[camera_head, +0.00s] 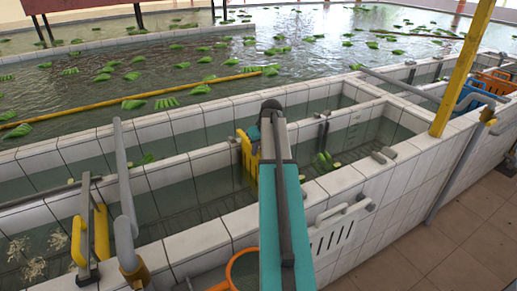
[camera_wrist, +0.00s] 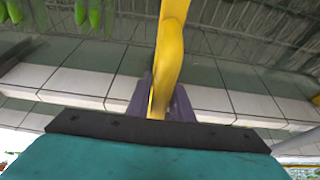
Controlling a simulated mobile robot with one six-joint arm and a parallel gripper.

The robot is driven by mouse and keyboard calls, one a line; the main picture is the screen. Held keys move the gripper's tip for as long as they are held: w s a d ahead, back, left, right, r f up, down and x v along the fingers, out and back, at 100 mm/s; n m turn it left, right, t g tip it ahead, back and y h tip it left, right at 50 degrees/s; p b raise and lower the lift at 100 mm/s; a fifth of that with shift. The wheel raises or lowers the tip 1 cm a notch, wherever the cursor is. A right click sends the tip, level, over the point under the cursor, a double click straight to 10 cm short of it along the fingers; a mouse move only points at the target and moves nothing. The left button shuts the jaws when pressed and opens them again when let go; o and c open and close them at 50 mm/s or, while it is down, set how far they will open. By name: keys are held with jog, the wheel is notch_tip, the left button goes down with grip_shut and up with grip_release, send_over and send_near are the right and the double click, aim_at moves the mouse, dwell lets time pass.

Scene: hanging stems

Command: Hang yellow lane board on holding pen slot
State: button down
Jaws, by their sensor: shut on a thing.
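A yellow lane board (camera_head: 246,156) hangs at the far end of my teal arm, over the inner basin near its tiled divider wall. In the wrist view the yellow board (camera_wrist: 171,50) runs up from between the jaws. My gripper (camera_wrist: 159,105) is shut on it; in the head view my arm hides most of the jaws. I cannot tell which is the holding pen slot. The board's lower part is partly hidden behind my arm.
Other yellow boards (camera_head: 101,232) stand at the lower left beside a grey curved pipe (camera_head: 125,200). A yellow post (camera_head: 462,70) rises at the right. Green bananas (camera_head: 325,160) float in the basin.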

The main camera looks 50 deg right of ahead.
jog(key=shift+f+b, duration=0.55)
jog(key=shift+f, duration=1)
jog(key=c, duration=1.5)
grip_release()
jog(key=shift+o, duration=0.5)
jog(key=shift+f, duration=0.1)
jog(key=o, duration=1.2)
jog(key=shift+o, duration=0.2)
jog(key=shift+r, duration=0.2)
jog(key=shift+p+v, duration=2.4)
jog(key=shift+v, duration=2.5)
jog(key=shift+s+f, duration=0.1)
